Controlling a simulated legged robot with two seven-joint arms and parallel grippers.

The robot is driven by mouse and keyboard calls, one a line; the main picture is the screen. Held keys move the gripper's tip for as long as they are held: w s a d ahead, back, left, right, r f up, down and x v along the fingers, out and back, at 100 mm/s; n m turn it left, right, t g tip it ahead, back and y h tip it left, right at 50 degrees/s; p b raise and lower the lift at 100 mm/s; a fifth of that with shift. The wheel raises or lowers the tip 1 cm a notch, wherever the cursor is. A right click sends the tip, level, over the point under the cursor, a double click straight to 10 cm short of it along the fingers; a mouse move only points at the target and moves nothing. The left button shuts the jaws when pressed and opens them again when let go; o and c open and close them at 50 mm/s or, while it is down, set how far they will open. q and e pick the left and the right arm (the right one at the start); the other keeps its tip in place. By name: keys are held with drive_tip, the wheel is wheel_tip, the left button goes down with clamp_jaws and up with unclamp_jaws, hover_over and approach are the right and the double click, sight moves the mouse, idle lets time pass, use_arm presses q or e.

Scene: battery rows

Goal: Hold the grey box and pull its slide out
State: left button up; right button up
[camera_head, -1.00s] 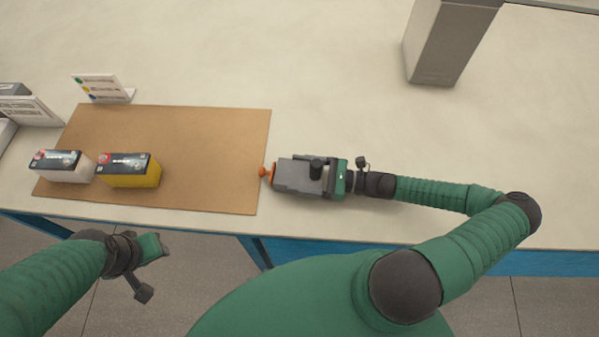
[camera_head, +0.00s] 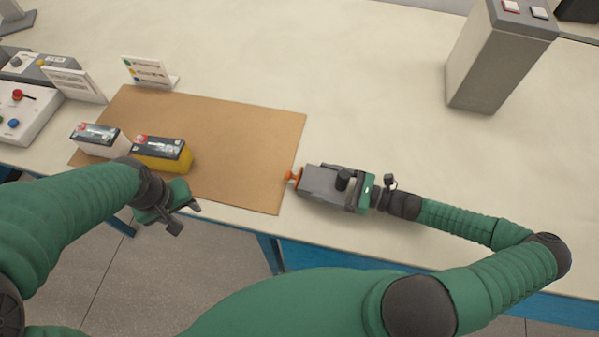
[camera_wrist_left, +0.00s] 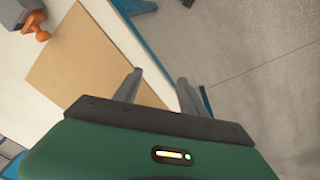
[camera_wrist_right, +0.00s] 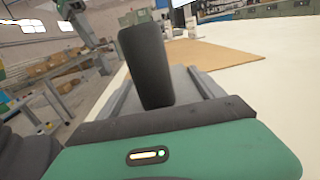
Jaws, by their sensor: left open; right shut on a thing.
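The grey box (camera_head: 324,181) lies on the table just right of the brown mat. An orange knob (camera_head: 293,176) sticks out of its left end; it also shows in the left wrist view (camera_wrist_left: 33,24). My right gripper (camera_head: 345,186) is shut on the box from its right end. In the right wrist view a black upright post (camera_wrist_right: 146,66) stands in front of the grey box (camera_wrist_right: 188,82). My left gripper (camera_head: 191,214) is open and empty near the table's front edge, left of the knob and apart from it; its fingers show in the left wrist view (camera_wrist_left: 158,90).
A brown mat (camera_head: 240,140) bears a white battery (camera_head: 99,140) and a yellow battery (camera_head: 163,155) at its left. A small sign (camera_head: 150,73) stands behind it. A control box (camera_head: 22,110) is far left, a grey tower (camera_head: 485,65) at back right. The table between is clear.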

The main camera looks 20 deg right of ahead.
use_arm(q)
drive_tip(key=w+d+n+g+h, duration=0.2)
drive_tip(key=w+d+n, duration=0.3)
drive_tip(key=d, duration=0.7)
drive_tip(key=w+d+n+g+h, duration=0.1)
drive_tip(key=w+d+n+g, duration=0.35)
drive_tip(key=d, duration=0.75)
drive_tip(key=shift+m+t, duration=0.45)
drive_tip(key=shift+t, duration=0.5)
drive_tip(key=x, duration=0.3)
drive_tip(key=w+x, duration=0.1)
drive_tip(key=x, duration=0.6)
drive_tip(key=shift+w+d+f, duration=0.15)
drive_tip(key=shift+f, duration=0.3)
clamp_jaws()
drive_tip(key=shift+w+r, duration=0.1)
drive_tip(key=shift+w, duration=0.1)
